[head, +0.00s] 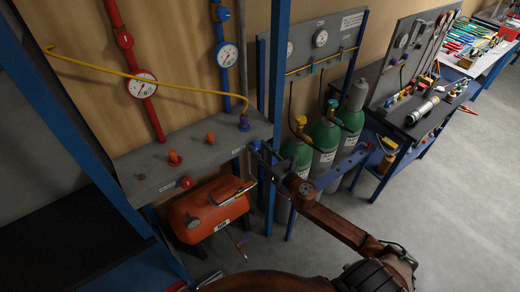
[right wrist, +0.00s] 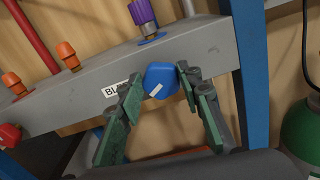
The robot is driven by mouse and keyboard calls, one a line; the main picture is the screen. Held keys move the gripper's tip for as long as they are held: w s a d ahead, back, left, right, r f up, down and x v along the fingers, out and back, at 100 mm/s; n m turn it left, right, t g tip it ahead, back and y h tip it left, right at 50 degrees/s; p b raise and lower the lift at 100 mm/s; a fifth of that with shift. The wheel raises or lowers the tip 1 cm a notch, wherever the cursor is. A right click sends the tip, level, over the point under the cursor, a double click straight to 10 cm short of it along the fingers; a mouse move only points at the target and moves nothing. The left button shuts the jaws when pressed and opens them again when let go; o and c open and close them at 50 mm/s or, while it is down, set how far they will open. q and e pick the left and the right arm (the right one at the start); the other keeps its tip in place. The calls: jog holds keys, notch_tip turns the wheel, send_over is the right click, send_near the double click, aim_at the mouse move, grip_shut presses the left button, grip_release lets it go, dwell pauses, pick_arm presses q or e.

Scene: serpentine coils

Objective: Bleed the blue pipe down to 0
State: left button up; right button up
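The blue pipe (head: 217,33) runs down the wooden wall and carries a round white gauge (head: 227,55); its needle is too small to read. A blue knob (right wrist: 160,78) with a pale mark sits on the front of the grey manifold (right wrist: 208,46), beside a partly covered label starting "BL". My right gripper (right wrist: 160,82) has its green fingers on both sides of this knob, with no clear gap at the tips. The right gripper (head: 262,157) also shows at the manifold's right end in the head view. My left gripper is out of view.
A red pipe (head: 117,15) with its own gauge (head: 142,84) stands left of the blue one. A yellow hose (head: 100,68) arcs over the manifold. An orange tank (head: 207,207) sits below. Green cylinders (head: 325,138) stand close right of the gripper. Open floor lies to the right.

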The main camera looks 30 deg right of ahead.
jog(key=c, duration=0.6)
jog(key=shift+m, duration=0.4)
jog(key=m, duration=0.2)
jog(key=m+p, duration=0.1)
jog(key=m, duration=0.2)
jog(key=shift+d+m, duration=0.25)
jog(key=shift+m, duration=0.05)
jog(key=m+p, duration=0.2)
jog(key=m, duration=0.3)
jog(key=shift+d, duration=0.1)
jog(key=m+p, duration=0.1)
jog(key=m, duration=0.2)
jog(key=m+p, duration=0.1)
jog(key=m, duration=0.2)
jog(key=shift+f+m+p, duration=0.2)
jog(key=shift+m+p, duration=0.15)
jog(key=shift+m, duration=0.05)
jog(key=m+p, duration=0.2)
jog(key=m, duration=0.2)
jog(key=shift+f+m, duration=0.15)
jog(key=shift+m, duration=0.15)
jog(key=shift+f+m+p, duration=0.1)
jog(key=shift+m+p, duration=0.35)
jog(key=shift+m, duration=0.15)
